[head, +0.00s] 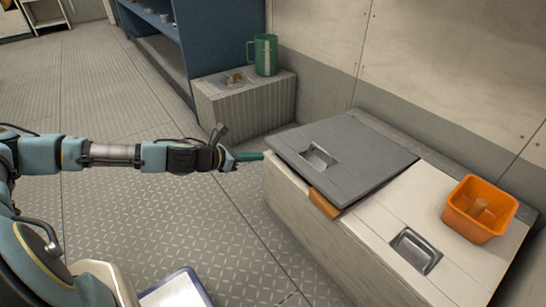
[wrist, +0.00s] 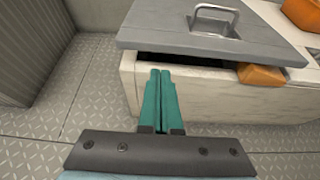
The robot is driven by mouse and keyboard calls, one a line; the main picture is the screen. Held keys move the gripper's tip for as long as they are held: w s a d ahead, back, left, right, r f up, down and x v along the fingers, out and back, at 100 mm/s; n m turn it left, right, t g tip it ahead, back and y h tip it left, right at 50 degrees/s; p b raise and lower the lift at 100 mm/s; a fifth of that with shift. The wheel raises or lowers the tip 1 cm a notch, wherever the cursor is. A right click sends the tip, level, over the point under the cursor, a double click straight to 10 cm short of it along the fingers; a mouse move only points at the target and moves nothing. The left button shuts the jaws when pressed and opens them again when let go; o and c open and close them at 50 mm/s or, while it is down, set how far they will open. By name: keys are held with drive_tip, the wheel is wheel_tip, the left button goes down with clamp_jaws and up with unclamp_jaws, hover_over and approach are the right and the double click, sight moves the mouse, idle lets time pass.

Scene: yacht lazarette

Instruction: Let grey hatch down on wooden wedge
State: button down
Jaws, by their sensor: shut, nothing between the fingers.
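The grey hatch (head: 345,155) lies over the left part of the white locker, slightly tilted, with a dark gap under its front edge in the wrist view. A recessed metal handle (head: 318,157) is set in it; the hatch also shows in the wrist view (wrist: 160,30). The wooden wedge (head: 324,203) sticks out under the hatch's front edge near its right corner; it shows in the wrist view (wrist: 262,75) too. The hatch appears to rest on it. My gripper (head: 262,155) has green fingers, shut and empty, in front of the locker's left end; they show in the wrist view (wrist: 160,74).
The white locker (head: 300,215) has a second, white lid (head: 385,210) with a recessed handle. An orange bin (head: 474,224) stands on its right end. A ribbed box (head: 243,108) with a green mug (head: 265,55) stands behind. The patterned metal floor on the left is open.

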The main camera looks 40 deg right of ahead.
sight(278, 148)
drive_tip(key=b+x, duration=0.2)
drive_tip(key=x, duration=0.5)
drive_tip(key=shift+d, duration=0.2)
drive_tip(key=shift+s, duration=0.1)
wheel_tip(278, 148, up, 3)
drive_tip(key=p, duration=0.5)
drive_tip(key=shift+d+r+y, duration=0.15)
drive_tip(key=shift+r+y, duration=0.05)
drive_tip(key=shift+y, duration=0.2)
drive_tip(key=shift+f, duration=0.15)
